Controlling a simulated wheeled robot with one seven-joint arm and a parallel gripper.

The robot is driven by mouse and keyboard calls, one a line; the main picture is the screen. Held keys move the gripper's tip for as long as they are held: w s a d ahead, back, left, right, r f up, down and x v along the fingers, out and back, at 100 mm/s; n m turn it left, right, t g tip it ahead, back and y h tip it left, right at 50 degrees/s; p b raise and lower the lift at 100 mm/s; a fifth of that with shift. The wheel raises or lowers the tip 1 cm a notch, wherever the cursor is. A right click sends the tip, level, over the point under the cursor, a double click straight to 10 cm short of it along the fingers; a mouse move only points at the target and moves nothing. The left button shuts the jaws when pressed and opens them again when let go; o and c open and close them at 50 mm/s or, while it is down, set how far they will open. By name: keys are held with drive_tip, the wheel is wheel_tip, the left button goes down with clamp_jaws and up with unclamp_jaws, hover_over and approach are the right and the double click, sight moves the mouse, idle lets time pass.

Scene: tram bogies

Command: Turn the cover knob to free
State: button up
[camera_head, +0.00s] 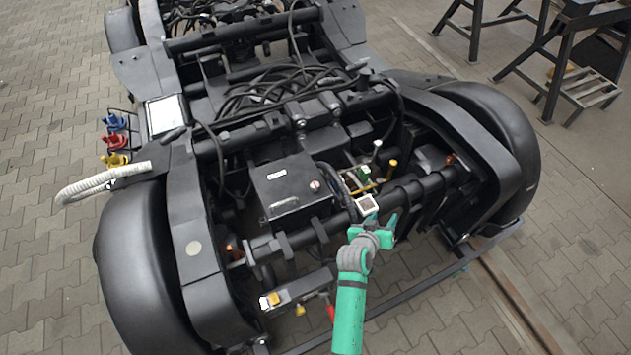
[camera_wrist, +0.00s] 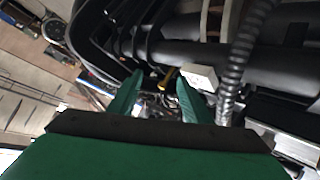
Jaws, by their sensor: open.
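A black box (camera_head: 290,190) with a white label sits in the middle of the near bogie in the head view. A small round knob (camera_head: 314,185) with red and white on it shows on the box's top, near its right edge; its setting is too small to read. My green gripper (camera_head: 388,222) is right of the box and apart from it, beside a white square block (camera_head: 367,205). In the wrist view my gripper (camera_wrist: 156,92) is open, with nothing between its fingers. The white block (camera_wrist: 200,77) is just beyond the right finger. I cannot make out the knob in the wrist view.
Yellow-topped (camera_head: 392,165) and white-topped (camera_head: 377,146) levers stand behind my gripper. A ribbed hose (camera_wrist: 240,60) runs close by on the right in the wrist view. Thick black tubes cross the bogie.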

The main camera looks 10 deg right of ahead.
drive_tip(key=w+m+g, duration=0.1)
drive_tip(key=w+m, duration=0.1)
drive_tip(key=w, duration=0.1)
drive_tip(key=w+r+m+g+y, duration=0.1)
drive_tip(key=w+g, duration=0.1)
drive_tip(key=w, duration=0.2)
drive_tip(key=w+r+m+g+y, duration=0.1)
drive_tip(key=w+m+g, duration=0.1)
drive_tip(key=w, duration=0.1)
drive_tip(key=shift+w+a+r+m, duration=0.1)
drive_tip(key=shift+w+m, duration=0.15)
drive_tip(key=shift+m, duration=0.05)
drive_tip(key=w+a+r+m+g+y, duration=0.2)
drive_tip(key=w+a+r+y, duration=0.25)
drive_tip(key=a, duration=0.45)
drive_tip(key=g+y, duration=0.1)
drive_tip(key=y, duration=0.1)
approach(316, 184)
wheel_tip(316, 184, down, 8)
drive_tip(key=shift+f, duration=0.2)
drive_tip(key=c, duration=1.1)
